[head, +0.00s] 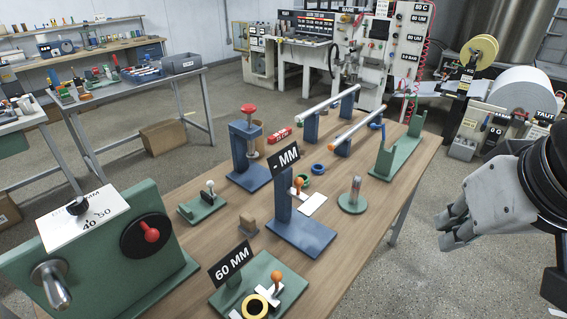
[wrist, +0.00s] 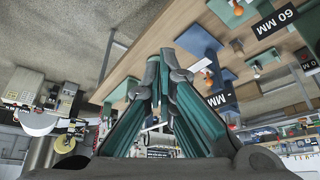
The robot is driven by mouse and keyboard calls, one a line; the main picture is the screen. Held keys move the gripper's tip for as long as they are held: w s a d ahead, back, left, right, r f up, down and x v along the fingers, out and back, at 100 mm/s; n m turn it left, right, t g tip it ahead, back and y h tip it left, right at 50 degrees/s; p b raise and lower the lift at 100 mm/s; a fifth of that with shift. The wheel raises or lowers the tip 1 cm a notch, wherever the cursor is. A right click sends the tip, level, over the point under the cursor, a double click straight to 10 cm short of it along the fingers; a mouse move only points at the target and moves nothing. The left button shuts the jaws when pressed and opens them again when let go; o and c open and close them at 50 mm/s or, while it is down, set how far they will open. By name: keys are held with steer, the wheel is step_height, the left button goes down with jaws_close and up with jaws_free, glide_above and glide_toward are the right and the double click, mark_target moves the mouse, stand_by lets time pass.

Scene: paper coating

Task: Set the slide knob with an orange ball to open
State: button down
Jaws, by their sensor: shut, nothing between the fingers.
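Two knobs with an orange ball show in the head view. One orange-ball knob (head: 276,277) stands on a green plate (head: 226,300) at the front edge, by the 60 MM sign (head: 231,265). The other orange-ball knob (head: 298,184) is on a small mount behind the blue stand with the "- MM" sign (head: 284,160). I cannot tell for sure which one is the slide knob or how it is set. My gripper (head: 447,232) is off the table to the right, shut and empty, apart from both. Its fingers (wrist: 163,62) fill the middle of the wrist view.
The wooden table (head: 185,275) also holds a green dial box (head: 110,240), a blue press with a red knob (head: 249,150), a white-ball lever (head: 210,187), two rods on blue supports and a green bracket (head: 397,150). Bare floor (head: 400,280) lies between table and gripper.

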stand_by(0.4)
steer(key=c, duration=1.7)
jaws_free()
steer(key=shift+w+a, duration=0.1)
steer(key=shift+a, duration=0.05)
steer(key=m+g+p, duration=0.5)
steer(key=m+p, duration=0.1)
steer(key=m, duration=0.4)
glide_above(276, 275)
step_height(276, 275, down, 21)
steer(key=shift+w+f, duration=0.25)
steer(key=shift+f, duration=0.2)
step_height(276, 275, down, 13)
steer(key=shift+f+p, duration=0.15)
steer(key=shift+p, duration=0.2)
jaws_close()
